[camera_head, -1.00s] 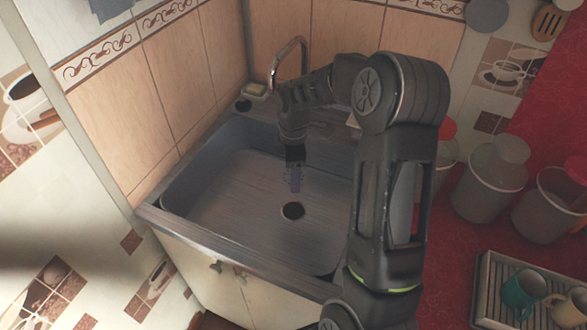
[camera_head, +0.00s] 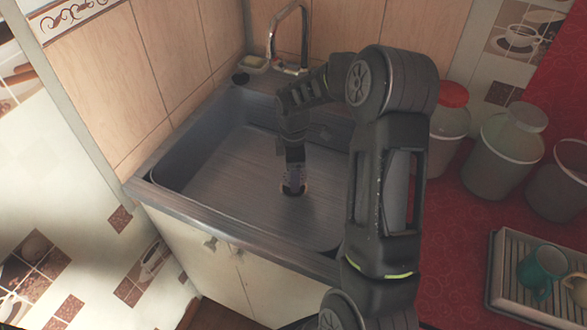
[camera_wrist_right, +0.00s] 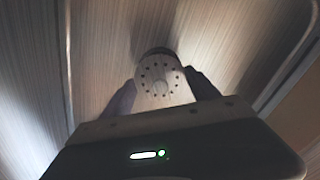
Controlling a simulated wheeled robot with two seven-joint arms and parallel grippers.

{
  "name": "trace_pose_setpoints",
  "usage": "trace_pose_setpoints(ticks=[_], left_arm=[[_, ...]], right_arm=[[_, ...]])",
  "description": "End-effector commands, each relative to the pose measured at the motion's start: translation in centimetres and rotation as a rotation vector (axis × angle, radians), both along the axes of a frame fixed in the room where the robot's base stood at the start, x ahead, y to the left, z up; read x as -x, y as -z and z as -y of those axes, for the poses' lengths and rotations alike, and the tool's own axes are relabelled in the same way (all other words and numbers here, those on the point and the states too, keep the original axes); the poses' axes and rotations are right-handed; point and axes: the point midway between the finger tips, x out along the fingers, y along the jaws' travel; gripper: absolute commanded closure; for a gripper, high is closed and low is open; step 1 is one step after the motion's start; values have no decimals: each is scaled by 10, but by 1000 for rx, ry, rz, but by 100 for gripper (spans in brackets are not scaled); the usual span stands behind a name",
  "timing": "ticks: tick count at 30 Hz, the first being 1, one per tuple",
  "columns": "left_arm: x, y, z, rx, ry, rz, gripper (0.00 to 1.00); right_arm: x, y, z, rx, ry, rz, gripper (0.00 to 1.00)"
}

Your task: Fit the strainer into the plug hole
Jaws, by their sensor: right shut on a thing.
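My right gripper (camera_head: 294,187) reaches down into the sink (camera_head: 230,190) and is at the plug hole (camera_head: 304,190). In the right wrist view the strainer (camera_wrist_right: 160,82) is a pale round disc with a ring of small dark holes. It sits between the two fingers of my right gripper (camera_wrist_right: 161,92), which is shut on it. The dark rim of the plug hole (camera_wrist_right: 156,51) shows just beyond the strainer's far edge. The strainer covers most of the hole. I cannot tell whether it is seated or just above. My left gripper is not in view.
A curved tap (camera_head: 304,35) stands at the back of the sink, with a soap dish (camera_head: 254,65) beside it. Lidded canisters (camera_head: 503,150) and a drying rack (camera_head: 497,280) with mugs (camera_head: 543,268) stand on the red counter at right. The sink floor around the gripper is clear.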

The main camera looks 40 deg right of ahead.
Motion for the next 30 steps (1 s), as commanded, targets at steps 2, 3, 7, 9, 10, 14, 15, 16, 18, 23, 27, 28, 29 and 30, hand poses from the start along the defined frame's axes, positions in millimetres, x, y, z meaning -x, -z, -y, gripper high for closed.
trace_pose_setpoints(ticks=[2,3,7,9,10,14,15,16,18,23,27,28,29,30], left_arm=[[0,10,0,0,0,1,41],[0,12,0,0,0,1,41],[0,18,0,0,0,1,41],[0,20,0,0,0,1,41],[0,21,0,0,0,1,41],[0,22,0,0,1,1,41],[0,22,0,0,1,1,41],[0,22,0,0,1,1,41],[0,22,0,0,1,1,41],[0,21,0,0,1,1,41],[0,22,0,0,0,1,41],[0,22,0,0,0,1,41],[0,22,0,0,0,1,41],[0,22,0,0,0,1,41]], right_arm=[[0,13,0,-1,0,-1,69],[0,16,0,0,0,0,69],[0,25,0,0,1,0,69],[0,28,0,0,1,0,69],[0,29,0,0,1,0,69],[0,31,0,0,1,0,69],[0,31,0,0,1,0,69],[0,31,0,0,0,0,69],[0,31,0,0,0,0,69],[0,31,0,0,0,0,69],[0,31,0,0,0,0,69],[0,31,0,0,0,0,69],[0,31,0,0,0,0,69],[0,31,0,0,0,0,69]])
